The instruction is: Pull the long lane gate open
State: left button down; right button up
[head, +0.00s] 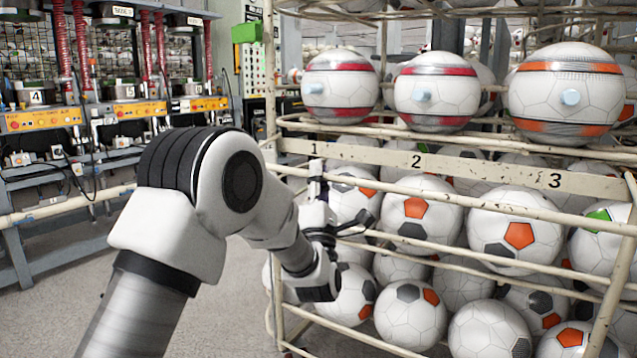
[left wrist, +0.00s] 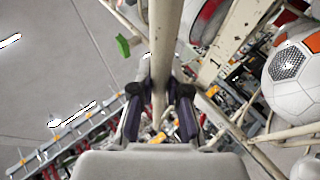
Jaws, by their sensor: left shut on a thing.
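A long cream board (head: 450,165) marked 1, 2 and 3 runs across the front of the ball rack, above the lower balls. It looks like the lane gate; its number 1 end also shows in the left wrist view (left wrist: 214,62). My left gripper (head: 318,205) is at the board's left end, by a short pale upright bar (head: 316,180). In the left wrist view my left gripper (left wrist: 160,90) has its two dark fingers closed on either side of a pale bar (left wrist: 166,35). How this bar joins the board is hard to tell. My right gripper is out of view.
The rack (head: 272,70) has pale rails and posts close around my left gripper. White balls with orange and black patches (head: 515,230) fill the lower tiers, and striped balls (head: 340,85) sit above. A blue-framed machine bench (head: 70,165) stands left, with bare floor between.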

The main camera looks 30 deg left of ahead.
pick_arm(q)
jog(key=shift+r, duration=0.1)
jog(key=c, duration=1.1)
grip_release()
jog(key=shift+s, duration=0.15)
jog(key=shift+c, duration=0.2)
jog(key=v, duration=0.7)
jog(key=shift+f, duration=0.25)
